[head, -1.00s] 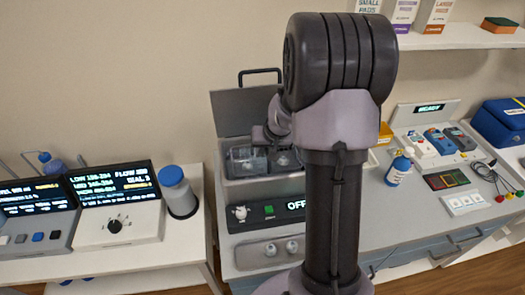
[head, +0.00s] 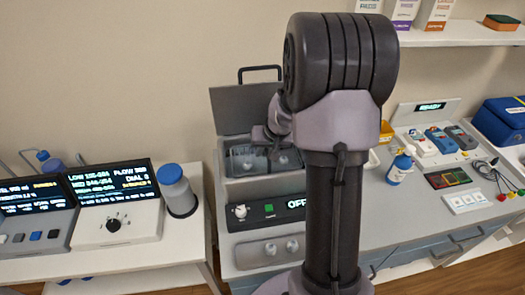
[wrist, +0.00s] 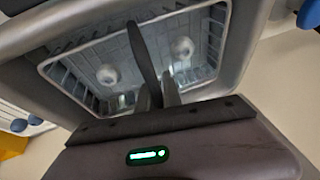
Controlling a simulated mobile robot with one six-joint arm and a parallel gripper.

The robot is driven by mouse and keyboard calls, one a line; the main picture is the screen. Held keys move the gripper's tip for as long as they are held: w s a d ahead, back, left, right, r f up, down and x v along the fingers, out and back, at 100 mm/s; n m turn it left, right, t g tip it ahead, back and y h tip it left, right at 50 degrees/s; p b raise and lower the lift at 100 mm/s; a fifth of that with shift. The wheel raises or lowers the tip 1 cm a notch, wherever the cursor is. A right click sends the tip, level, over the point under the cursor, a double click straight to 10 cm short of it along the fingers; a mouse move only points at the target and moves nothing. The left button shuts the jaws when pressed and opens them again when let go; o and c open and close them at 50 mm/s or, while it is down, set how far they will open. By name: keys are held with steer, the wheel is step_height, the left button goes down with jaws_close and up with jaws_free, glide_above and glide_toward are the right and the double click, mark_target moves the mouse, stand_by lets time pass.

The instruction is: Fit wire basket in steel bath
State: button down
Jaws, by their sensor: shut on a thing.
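The steel bath (head: 255,190) stands at the left end of the counter with its grey lid (head: 240,108) raised behind it. The wire basket (head: 247,160) shows within the bath's opening. In the wrist view, the basket (wrist: 115,48) lies inside the rim of the bath (wrist: 42,27), with two pale round items on its floor. I cannot tell whether it touches the bath's bottom. My gripper (wrist: 160,92) is shut on the basket's dark upright handle (wrist: 141,52). In the head view, my arm hides most of the gripper.
A control panel (head: 268,209) reading OFF is on the bath's front. Left is a table with display units (head: 113,205) and a blue-capped jar (head: 177,190). Right of my arm are a blue-capped bottle (head: 399,168), handheld devices (head: 440,139) and a blue case (head: 503,120). A shelf hangs above.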

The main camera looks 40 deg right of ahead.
steer(key=shift+f, duration=0.2)
stand_by(0.6)
steer(key=c, duration=1.8)
jaws_free()
steer(key=shift+r+p, duration=1.15)
steer(key=shift+r, duration=0.9)
steer(key=shift+o, duration=0.3)
